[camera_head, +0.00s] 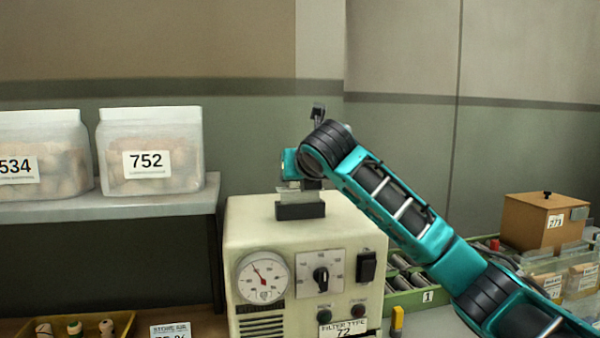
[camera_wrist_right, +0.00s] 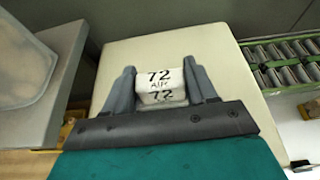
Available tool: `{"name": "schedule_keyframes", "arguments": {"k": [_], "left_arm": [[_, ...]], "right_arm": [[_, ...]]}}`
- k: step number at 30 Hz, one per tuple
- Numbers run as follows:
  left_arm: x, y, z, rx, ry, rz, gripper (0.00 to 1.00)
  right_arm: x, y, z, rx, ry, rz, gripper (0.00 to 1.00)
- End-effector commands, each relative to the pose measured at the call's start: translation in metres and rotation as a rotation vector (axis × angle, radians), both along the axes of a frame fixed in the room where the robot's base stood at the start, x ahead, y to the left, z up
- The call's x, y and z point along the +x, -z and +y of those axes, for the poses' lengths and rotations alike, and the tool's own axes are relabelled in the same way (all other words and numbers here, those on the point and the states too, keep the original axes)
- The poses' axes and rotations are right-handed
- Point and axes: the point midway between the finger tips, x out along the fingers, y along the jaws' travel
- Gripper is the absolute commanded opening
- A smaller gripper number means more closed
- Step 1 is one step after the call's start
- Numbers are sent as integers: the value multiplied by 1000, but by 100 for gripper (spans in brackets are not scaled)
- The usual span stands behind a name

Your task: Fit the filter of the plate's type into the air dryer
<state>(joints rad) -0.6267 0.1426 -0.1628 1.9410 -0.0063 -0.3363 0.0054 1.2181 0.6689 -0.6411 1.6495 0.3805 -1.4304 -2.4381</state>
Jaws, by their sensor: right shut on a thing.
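The air dryer (camera_head: 300,250) is a cream box with a gauge, a dial and a plate (camera_head: 342,328) reading "FILTER TYPE 72". Its top fills the middle of the right wrist view (camera_wrist_right: 215,65). A dark block (camera_head: 300,211) shows on its top. My right gripper (camera_head: 305,193) is over the dryer's top, right above that block. It is shut on a small white filter (camera_wrist_right: 161,86) marked "72 AIR 72", held between its grey fingers in the right wrist view (camera_wrist_right: 162,88). Whether the filter touches the block or sits in it I cannot tell. My left gripper is not in view.
A grey shelf (camera_head: 120,207) at left carries cork-filled containers labelled 534 (camera_head: 45,150) and 752 (camera_head: 150,150). A green tray (camera_head: 425,300) of grey cylinders is right of the dryer. A brown box (camera_head: 543,222) stands further right. A yellow bin of corks (camera_head: 75,326) is at lower left.

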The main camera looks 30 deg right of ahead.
Motion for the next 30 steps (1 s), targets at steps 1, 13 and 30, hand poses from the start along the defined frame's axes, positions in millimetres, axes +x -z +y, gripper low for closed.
{"name": "schedule_keyframes", "arguments": {"k": [1, 13, 30], "left_arm": [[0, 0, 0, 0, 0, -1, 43], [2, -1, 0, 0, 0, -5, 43], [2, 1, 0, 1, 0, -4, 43]], "right_arm": [[0, 0, 0, 0, 0, -1, 27], [0, 0, 0, 0, 0, -1, 27], [0, 7, 0, 0, 1, 0, 27]]}}
